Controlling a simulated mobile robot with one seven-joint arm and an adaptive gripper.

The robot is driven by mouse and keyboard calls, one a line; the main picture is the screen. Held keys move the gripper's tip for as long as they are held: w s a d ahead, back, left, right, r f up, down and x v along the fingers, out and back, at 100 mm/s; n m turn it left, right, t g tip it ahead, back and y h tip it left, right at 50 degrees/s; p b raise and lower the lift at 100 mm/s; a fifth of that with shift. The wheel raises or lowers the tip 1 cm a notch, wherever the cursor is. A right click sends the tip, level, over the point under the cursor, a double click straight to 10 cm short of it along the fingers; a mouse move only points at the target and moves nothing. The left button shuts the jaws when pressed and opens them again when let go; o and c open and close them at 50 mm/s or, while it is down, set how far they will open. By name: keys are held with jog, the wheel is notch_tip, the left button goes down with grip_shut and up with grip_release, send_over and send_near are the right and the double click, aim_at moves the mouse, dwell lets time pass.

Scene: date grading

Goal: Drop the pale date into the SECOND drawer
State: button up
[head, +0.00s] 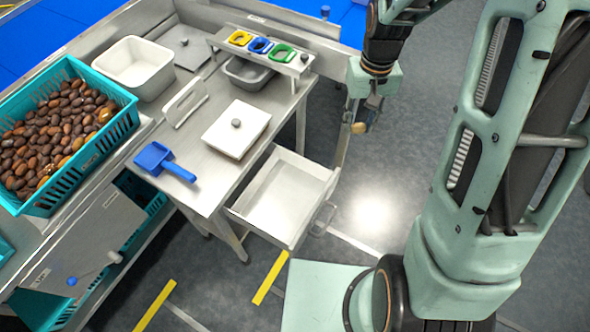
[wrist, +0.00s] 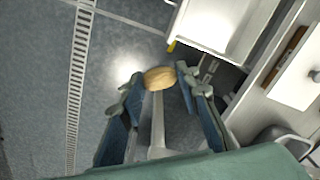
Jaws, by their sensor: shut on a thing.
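The pale date (head: 359,128) is tan and small. My gripper (head: 368,117) holds it in the air, to the right of the steel table. In the wrist view the date (wrist: 160,77) shows at the fingertips of my gripper (wrist: 157,84), with the floor beyond it. A pulled-out drawer (head: 283,196) stands open under the table's right side and looks empty. The date is up and to the right of it in the head view, not over it. The open drawer (wrist: 212,24) also shows at the top of the wrist view. No label telling which drawer it is can be read.
The steel table (head: 208,163) carries a white square plate (head: 236,130), a blue scoop (head: 164,160) and a rack with yellow, blue and green openings (head: 262,46). A teal crate of dark dates (head: 110,145) and a white tub (head: 133,68) stand left. Floor right of the drawer is clear.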

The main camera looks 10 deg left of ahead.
jog(key=s+a+f+n+b, duration=0.4)
jog(key=a+f+n, duration=0.15)
jog(key=a, duration=0.25)
jog(key=s+a+f+n+b, duration=0.5)
jog(key=a+f, duration=0.1)
jog(key=a, duration=0.2)
jog(key=f+b, duration=0.2)
jog(key=f, duration=0.1)
jog(key=f+b, duration=0.2)
jog(key=f, duration=0.1)
jog(key=shift+w+d, duration=0.1)
jog(key=shift+w, duration=0.1)
jog(key=shift+r, duration=0.1)
jog(key=o, duration=0.8)
